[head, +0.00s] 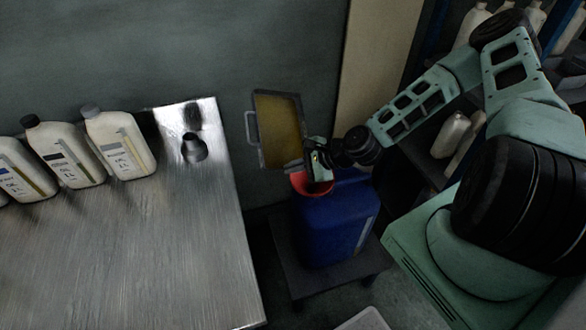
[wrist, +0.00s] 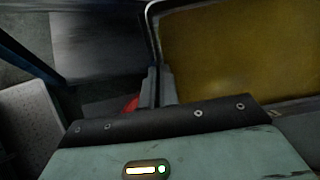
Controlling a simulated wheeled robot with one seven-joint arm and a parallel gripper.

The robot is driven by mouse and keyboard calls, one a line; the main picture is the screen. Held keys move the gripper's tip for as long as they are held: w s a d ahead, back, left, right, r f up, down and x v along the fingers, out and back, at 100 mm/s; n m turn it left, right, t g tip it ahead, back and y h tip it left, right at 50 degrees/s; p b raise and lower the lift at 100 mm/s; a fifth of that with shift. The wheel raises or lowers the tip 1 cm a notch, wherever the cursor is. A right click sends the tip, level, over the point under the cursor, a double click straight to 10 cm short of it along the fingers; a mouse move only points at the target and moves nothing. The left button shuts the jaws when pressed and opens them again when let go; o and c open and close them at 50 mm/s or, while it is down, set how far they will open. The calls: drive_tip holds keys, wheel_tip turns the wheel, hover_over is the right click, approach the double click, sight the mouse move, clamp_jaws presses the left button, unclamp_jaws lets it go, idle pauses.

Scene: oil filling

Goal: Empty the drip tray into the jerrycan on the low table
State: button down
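The drip tray (head: 278,130) is a grey-rimmed rectangular tray with yellow-brown oil across its inside. It is held up, steeply tilted in the head view, above and left of the blue jerrycan (head: 337,222). A red funnel (head: 312,184) sits at the top of the jerrycan, just below the tray's lower right corner. My gripper (head: 312,160) is shut on the tray's edge near that corner. In the wrist view the fingers (wrist: 158,88) pinch the tray's rim, and the oily inside (wrist: 235,50) fills the right. Whether oil is flowing cannot be told.
The jerrycan stands on a dark low table (head: 300,282). A metal workbench (head: 130,245) at left carries several white oil bottles (head: 120,145) and a small dark metal vessel (head: 193,148). Shelves with white containers (head: 450,135) stand at the right.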

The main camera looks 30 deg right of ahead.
drive_tip(key=shift+s+d+r+t+y+b, duration=0.15)
drive_tip(key=shift+t+y+b, duration=0.1)
drive_tip(key=shift+t+b, duration=0.25)
drive_tip(key=shift+a+r+t+y+b, duration=0.1)
drive_tip(key=shift+t+y+b, duration=0.2)
drive_tip(key=shift+b, duration=0.35)
drive_tip(key=shift+s+f+n+t+b, duration=0.15)
drive_tip(key=shift+n+t+b, duration=0.15)
drive_tip(key=shift+b, duration=0.5)
idle(0.4)
drive_tip(key=shift+s+d+r+t+y+b, duration=0.25)
drive_tip(key=shift+t+y+b, duration=0.3)
drive_tip(key=shift+b, duration=0.95)
drive_tip(key=shift+a+t+b, duration=0.1)
drive_tip(key=shift+t+b, duration=0.15)
drive_tip(key=shift+b, duration=0.4)
drive_tip(key=shift+s+r+n+t+y+b, duration=0.15)
drive_tip(key=shift+n+t+y+b, duration=0.15)
drive_tip(key=shift+b, duration=0.8)
drive_tip(key=shift+s+n+t+y+b, duration=0.15)
drive_tip(key=shift+t+b, duration=0.25)
drive_tip(key=shift+b, duration=0.7)
idle(1.3)
